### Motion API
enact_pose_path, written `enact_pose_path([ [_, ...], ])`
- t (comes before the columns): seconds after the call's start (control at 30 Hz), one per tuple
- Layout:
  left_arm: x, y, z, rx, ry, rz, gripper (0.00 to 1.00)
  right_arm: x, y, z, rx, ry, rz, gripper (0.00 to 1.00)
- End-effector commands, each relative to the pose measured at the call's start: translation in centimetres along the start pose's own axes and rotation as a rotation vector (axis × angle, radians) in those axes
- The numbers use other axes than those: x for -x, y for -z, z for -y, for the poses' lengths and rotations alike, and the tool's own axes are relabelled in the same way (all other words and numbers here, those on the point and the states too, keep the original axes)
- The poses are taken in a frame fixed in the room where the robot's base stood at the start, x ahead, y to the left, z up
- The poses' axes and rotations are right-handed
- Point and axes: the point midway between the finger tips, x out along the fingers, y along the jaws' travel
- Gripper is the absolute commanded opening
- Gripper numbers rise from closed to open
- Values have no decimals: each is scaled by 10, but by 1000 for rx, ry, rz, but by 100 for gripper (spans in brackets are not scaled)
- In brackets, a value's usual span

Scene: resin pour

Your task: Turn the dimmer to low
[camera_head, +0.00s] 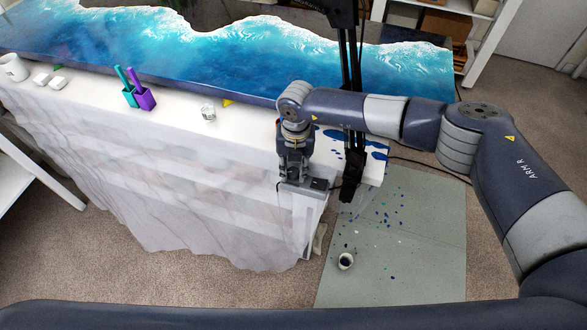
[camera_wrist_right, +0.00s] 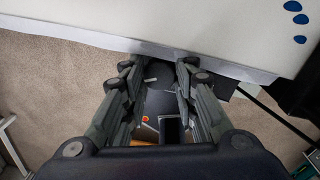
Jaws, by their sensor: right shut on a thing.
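The dimmer (camera_head: 318,184) is a small dark grey box at the front edge of the table, near its right end. In the right wrist view the dimmer (camera_wrist_right: 158,104) shows between the fingers, with a small orange light and a black panel on it. My right gripper (camera_head: 291,172) points down onto the box from above. In the wrist view the right gripper (camera_wrist_right: 158,72) has its fingertips closed around a dark knob, mostly hidden by the fingers. The knob's setting cannot be read. My left gripper is not in view.
A blue resin slab (camera_head: 250,60) covers the table's back. A purple holder (camera_head: 145,99), a small cup (camera_head: 208,113) and a white mug (camera_head: 13,67) stand left. A black post (camera_head: 352,100) rises close right of the gripper. A cup (camera_head: 345,261) sits on the spotted floor mat (camera_head: 420,260).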

Motion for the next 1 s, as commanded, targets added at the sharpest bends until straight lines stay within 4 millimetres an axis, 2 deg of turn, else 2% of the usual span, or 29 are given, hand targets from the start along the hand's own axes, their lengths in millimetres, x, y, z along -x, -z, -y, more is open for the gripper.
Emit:
enact_pose_path([
  [0.23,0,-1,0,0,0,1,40,0,0,0,-1,0,1,3],
  [0.27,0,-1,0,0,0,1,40,0,0,0,-1,0,1,29],
  [0.3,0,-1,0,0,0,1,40,0,0,0,-1,0,1,36],
  [0.7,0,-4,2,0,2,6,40,5,-1,0,-2,-1,2,36],
  [0.87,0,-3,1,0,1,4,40,28,-2,0,-2,-2,3,36],
  [1.0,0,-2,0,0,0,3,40,59,-2,0,0,-1,5,36],
])
